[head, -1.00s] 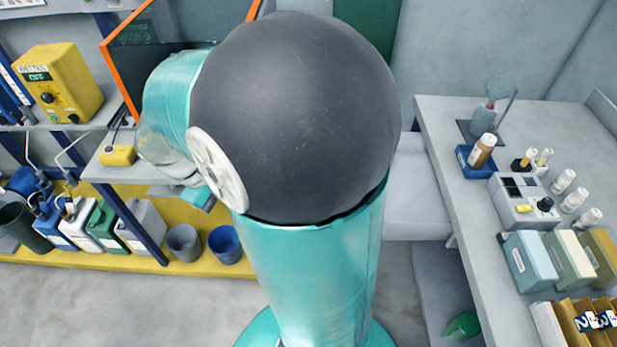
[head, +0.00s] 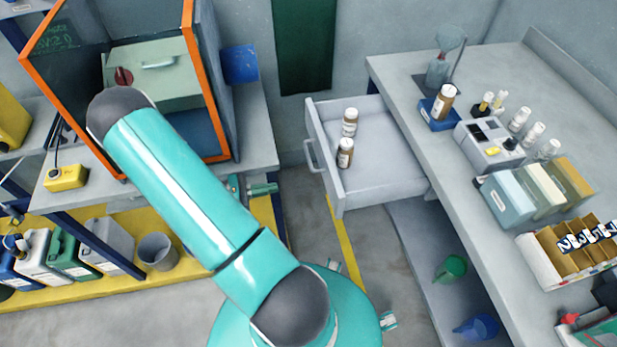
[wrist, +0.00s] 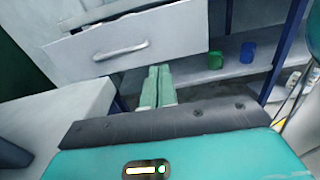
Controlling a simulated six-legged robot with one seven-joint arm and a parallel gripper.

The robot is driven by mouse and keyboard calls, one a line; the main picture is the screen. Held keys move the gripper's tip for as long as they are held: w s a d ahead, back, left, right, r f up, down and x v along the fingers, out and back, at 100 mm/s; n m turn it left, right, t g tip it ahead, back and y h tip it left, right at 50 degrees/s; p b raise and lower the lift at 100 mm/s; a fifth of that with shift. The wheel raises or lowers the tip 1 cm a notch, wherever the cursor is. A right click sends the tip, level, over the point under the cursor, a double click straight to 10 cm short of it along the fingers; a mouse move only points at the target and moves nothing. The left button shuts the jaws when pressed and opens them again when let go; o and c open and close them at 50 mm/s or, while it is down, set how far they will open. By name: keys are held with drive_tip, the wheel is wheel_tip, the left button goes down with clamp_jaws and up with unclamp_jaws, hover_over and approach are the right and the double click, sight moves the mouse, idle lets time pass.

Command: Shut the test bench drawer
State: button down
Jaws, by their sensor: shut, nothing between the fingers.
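The test bench drawer (head: 385,180) stands pulled out to the left from under the bench top. The two green fingers lie side by side, shut and empty. In the head view my gripper (head: 272,188) is partly hidden behind my arm, left of the drawer front and apart from it.
The bench (head: 400,75) holds a bottle, instruments and boxes. Green (head: 450,268) and blue (head: 478,327) cups sit on the shelf below. An orange-framed cabinet (head: 190,75) stands at the left. Floor is open between it and the drawer.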

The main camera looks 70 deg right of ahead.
sight(404, 169)
drive_tip(key=x, duration=1.3)
drive_tip(key=shift+w+d+f, duration=0.1)
drive_tip(key=shift+w+d, duration=0.05)
drive_tip(key=shift+s+d, duration=0.35)
drive_tip(key=shift+s, duration=0.1)
drive_tip(key=x, duration=2.7)
drive_tip(key=shift+s+d+r, duration=0.15)
drive_tip(key=shift+d+r, duration=0.15)
drive_tip(key=shift+s+d+r, duration=0.15)
drive_tip(key=shift+s+d, duration=0.05)
drive_tip(key=shift+s, duration=0.25)
drive_tip(key=shift+d, duration=0.1)
